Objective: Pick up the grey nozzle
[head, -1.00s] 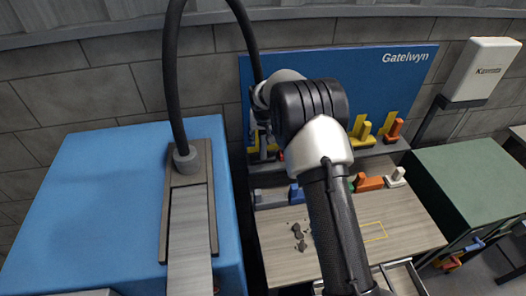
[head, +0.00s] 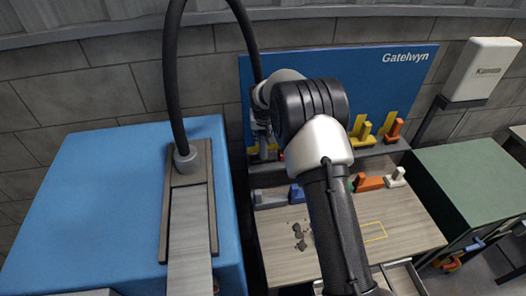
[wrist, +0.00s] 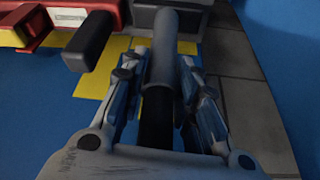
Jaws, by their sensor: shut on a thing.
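The grey nozzle (wrist: 163,68) is a slim grey cylinder with a darker lower part, in the middle of the wrist view. My gripper (wrist: 166,58) is shut on it, with one finger on each side. In the head view my gripper (head: 261,140) is at the left end of the blue board, partly hidden behind my arm. The nozzle cannot be made out clearly there.
The blue board (head: 350,65) stands behind, with yellow and orange pieces (head: 392,130) along its shelf. Below is a wooden worktop (head: 285,265) with dark bits (head: 299,236). A blue cabinet (head: 100,190) stands left, a green one (head: 470,180) right.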

